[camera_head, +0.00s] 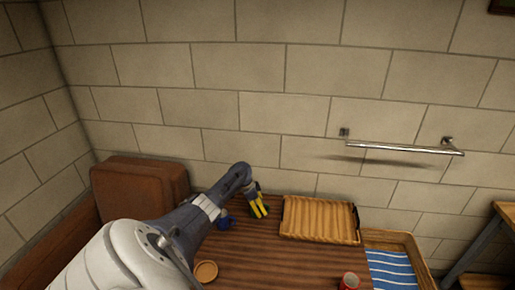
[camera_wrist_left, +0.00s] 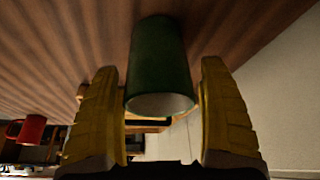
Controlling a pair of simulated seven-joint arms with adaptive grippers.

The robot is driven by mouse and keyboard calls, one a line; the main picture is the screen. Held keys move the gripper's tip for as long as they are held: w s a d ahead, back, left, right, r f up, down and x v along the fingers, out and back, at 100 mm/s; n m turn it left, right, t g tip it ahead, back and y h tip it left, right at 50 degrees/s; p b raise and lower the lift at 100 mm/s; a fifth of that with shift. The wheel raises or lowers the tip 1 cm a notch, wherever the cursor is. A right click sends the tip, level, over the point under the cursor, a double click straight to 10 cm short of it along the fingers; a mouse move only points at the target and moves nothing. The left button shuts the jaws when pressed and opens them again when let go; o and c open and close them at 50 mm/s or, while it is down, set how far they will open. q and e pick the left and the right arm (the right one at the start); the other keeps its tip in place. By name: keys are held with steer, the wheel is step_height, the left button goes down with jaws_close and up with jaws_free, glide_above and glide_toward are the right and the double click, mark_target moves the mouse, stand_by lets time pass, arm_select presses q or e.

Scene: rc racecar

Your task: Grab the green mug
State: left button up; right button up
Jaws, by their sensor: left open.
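The green mug (camera_wrist_left: 160,55) is in the left wrist view, at the upper middle, with its pale rim towards the bottom of the picture. It stands on the brown wooden table (camera_wrist_left: 60,55). My left gripper (camera_wrist_left: 159,75) is open, with its two yellow-padded fingers to either side of the mug. Gaps show between the mug and both fingers. In the head view my left gripper (camera_head: 259,206) is low at the table's back, left of the wooden tray. I cannot make out the green mug there. My right gripper is not in view.
A blue mug (camera_head: 225,221) stands close to my left wrist. A ribbed wooden tray (camera_head: 318,217) is right of the gripper. A red mug (camera_head: 350,282) is at the front, beside a blue-striped cloth (camera_head: 392,268). A round tan piece (camera_head: 206,271) lies near my forearm.

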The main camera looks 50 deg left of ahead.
arm_select(q)
steer(key=shift+w+f, duration=0.1)
steer(key=shift+f, duration=0.15)
steer(key=c, duration=1.5)
